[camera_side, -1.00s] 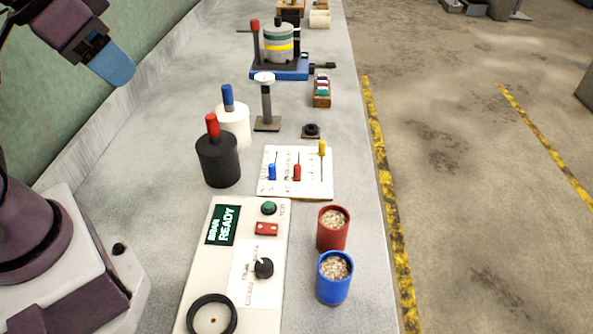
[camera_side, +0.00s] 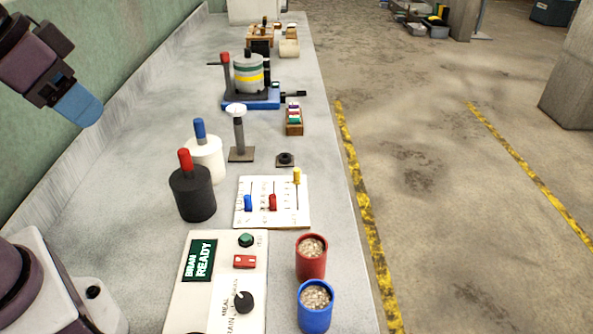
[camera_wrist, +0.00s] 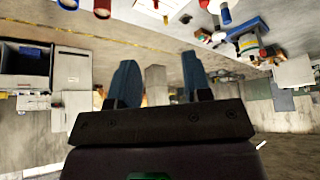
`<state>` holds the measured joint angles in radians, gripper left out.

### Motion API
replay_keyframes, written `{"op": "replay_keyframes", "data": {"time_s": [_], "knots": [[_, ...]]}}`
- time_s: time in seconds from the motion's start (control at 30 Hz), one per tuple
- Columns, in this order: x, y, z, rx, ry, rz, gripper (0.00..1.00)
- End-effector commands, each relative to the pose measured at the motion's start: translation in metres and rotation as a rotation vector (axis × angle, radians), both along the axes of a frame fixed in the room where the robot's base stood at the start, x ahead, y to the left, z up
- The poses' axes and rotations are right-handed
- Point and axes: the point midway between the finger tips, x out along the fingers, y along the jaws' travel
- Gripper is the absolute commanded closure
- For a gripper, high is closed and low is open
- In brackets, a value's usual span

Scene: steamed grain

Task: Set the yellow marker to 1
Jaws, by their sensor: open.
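The yellow marker (camera_side: 297,176) stands at the top end of the rightmost slot on a white board (camera_side: 272,221) in the side view. A blue marker (camera_side: 248,203) and a red marker (camera_side: 272,202) sit lower in the other two slots. The scale print on the board is too small to read. My gripper (camera_side: 88,113) is at the upper left of the side view, raised and well away from the board. In the wrist view its two blue fingers (camera_wrist: 158,82) are apart with nothing between them.
A panel reading READY (camera_side: 200,260) lies in front of the board. A red cup (camera_side: 311,262) and a blue cup (camera_side: 315,312) of grain stand to its right. A black canister (camera_side: 192,197) and a white canister (camera_side: 206,158) stand left of the board. A post with a white top (camera_side: 238,135) is behind.

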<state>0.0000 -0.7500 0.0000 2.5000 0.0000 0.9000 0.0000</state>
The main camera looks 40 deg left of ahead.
Motion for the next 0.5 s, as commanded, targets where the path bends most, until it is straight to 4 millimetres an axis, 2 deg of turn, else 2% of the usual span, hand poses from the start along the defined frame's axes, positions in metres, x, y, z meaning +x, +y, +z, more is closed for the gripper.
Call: {"op": "replay_keyframes", "data": {"time_s": [0.17,0.27,0.37,0.5], "knots": [[0.003,-0.004,-0.012,-0.001,0.059,-0.023,0.55],[0.014,-0.008,-0.025,-0.006,0.145,-0.041,0.55],[0.037,-0.012,-0.036,-0.011,0.229,-0.054,0.55],[0.079,-0.016,-0.055,-0.013,0.308,-0.031,0.55]]}}
